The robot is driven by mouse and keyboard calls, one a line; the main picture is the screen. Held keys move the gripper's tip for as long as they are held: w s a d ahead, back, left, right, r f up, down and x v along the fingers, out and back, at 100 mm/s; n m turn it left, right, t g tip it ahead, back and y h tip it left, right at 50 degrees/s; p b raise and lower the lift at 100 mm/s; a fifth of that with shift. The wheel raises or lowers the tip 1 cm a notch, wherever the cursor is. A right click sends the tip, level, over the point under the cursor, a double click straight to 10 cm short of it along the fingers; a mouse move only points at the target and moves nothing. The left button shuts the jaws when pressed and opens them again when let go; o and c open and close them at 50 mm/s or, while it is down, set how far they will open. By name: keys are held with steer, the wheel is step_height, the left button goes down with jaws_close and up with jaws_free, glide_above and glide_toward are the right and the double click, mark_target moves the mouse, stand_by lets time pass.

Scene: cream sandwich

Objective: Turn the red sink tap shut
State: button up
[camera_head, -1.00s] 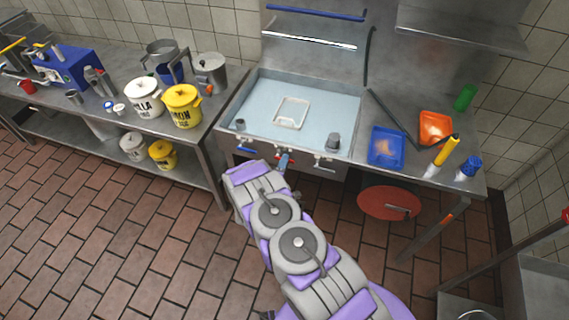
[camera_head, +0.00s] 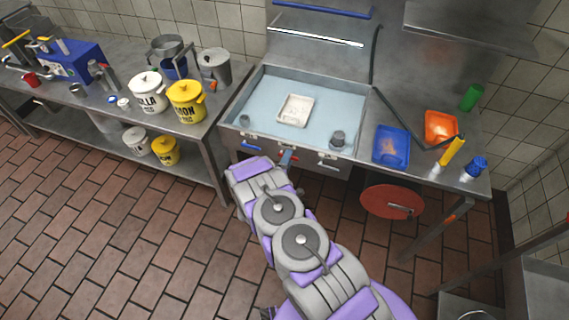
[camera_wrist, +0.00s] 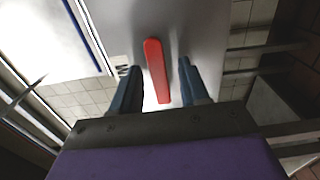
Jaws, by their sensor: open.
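The red tap handle (camera_wrist: 157,72) shows in the wrist view as a long red lever between the two blue-grey fingers of my gripper (camera_wrist: 157,82). The fingers stand apart on either side of it, with a gap to each. In the head view my gripper (camera_head: 287,158) is at the front panel of the sink (camera_head: 262,105), and only a little red of the tap shows beside it. The basin looks pale blue inside. I cannot tell from these frames how far the tap is turned.
A blue-handled tap (camera_head: 249,147) is left of my gripper and another tap (camera_head: 327,163) is to the right. A blue tray (camera_head: 391,146) and an orange tray (camera_head: 441,127) lie on the right counter. A yellow pot (camera_head: 187,101) stands on the left counter.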

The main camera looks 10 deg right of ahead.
steer(key=p+v, duration=0.1)
steer(key=v, duration=1.6)
steer(key=shift+s, duration=0.2)
steer(key=shift+w+a, duration=0.1)
steer(key=shift+a, duration=0.1)
